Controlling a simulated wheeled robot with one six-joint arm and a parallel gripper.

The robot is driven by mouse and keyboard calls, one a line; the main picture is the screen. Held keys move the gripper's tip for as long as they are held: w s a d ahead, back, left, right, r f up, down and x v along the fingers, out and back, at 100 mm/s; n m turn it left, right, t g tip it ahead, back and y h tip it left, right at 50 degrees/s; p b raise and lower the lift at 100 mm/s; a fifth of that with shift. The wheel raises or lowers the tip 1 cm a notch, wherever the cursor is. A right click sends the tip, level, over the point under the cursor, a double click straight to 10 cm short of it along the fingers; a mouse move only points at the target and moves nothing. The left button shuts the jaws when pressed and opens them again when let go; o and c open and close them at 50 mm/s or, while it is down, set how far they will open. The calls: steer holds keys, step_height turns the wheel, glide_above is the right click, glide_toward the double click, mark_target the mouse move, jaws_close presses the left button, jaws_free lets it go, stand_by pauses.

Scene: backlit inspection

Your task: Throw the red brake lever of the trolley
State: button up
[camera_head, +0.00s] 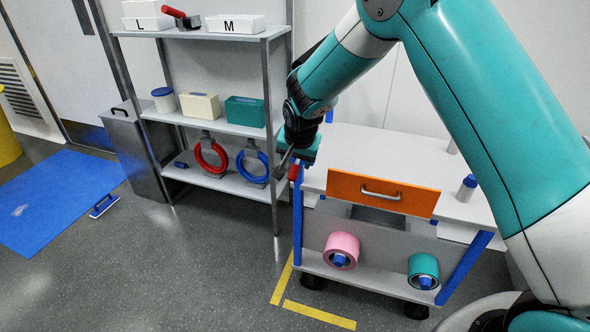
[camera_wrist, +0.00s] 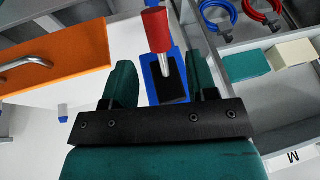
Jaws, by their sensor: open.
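The trolley (camera_head: 330,262) stands at the centre right, with an orange drawer front (camera_head: 382,194). Its red brake lever (camera_head: 294,172) is at the top of the left blue post, partly hidden by my gripper in the head view. In the wrist view the red lever (camera_wrist: 156,28) has a metal shaft rising from a blue plate (camera_wrist: 149,72) with a black slot. My gripper (camera_wrist: 160,65) is open, one finger on each side of the shaft, with the red grip beyond the fingertips. No contact is visible. My gripper also shows in the head view (camera_head: 286,164), close beside the lever.
A grey shelf rack (camera_head: 228,128) stands left of the trolley, close to my gripper, holding boxes, a red ring (camera_head: 211,157) and a blue ring (camera_head: 252,166). Pink (camera_head: 342,250) and teal (camera_head: 423,271) rolls sit on the trolley's lower shelf.

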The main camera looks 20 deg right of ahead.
mark_target(296, 165)
steer(key=x, duration=0.5)
steer(key=shift+w+f, duration=0.15)
steer(key=shift+f, duration=0.15)
jaws_close()
